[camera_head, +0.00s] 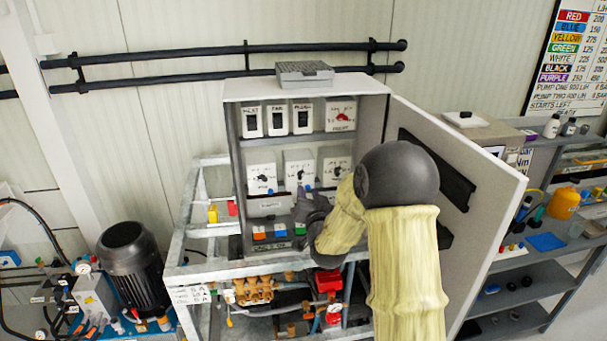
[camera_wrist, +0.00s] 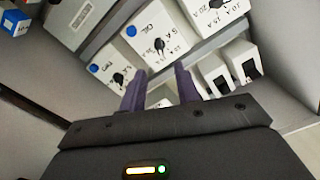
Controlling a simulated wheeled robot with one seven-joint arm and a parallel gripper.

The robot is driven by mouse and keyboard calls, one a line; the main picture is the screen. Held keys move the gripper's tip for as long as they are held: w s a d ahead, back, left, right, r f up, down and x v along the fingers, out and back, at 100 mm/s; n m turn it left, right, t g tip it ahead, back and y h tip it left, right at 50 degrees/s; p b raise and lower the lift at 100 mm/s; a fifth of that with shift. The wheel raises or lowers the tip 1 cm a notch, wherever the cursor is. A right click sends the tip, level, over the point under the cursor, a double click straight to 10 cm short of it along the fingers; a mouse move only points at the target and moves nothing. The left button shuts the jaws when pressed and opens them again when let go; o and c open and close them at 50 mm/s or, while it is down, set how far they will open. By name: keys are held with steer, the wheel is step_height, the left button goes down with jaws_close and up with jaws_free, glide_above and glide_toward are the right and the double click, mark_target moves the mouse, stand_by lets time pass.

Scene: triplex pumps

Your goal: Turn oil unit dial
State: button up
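In the wrist view a white dial box marked OIL (camera_wrist: 143,27) has a blue button and a black dial (camera_wrist: 159,45). My gripper (camera_wrist: 161,80) has its two dark fingers apart with nothing between them. Its tips show just below this box, and whether they touch anything cannot be told. In the head view my gripper (camera_head: 308,205) is inside the open cabinet, in front of the row of white dial boxes (camera_head: 299,165). The labels there are too small to tell which is the oil one. My arm partly covers the cabinet's right side.
Another dial box (camera_wrist: 112,68) sits beside the oil box, with black rocker switches (camera_wrist: 248,66) to the right. Coloured blocks (camera_head: 279,231) lie below the dials. The cabinet door (camera_head: 470,165) stands open at right. A grey metal frame (camera_head: 225,268) surrounds the pipes below.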

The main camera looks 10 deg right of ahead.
mark_target(302, 176)
steer(key=w+p, duration=0.3)
steer(key=w, duration=0.4)
steer(key=shift+w+r, duration=0.1)
steer(key=shift+w, duration=0.6)
jaws_close()
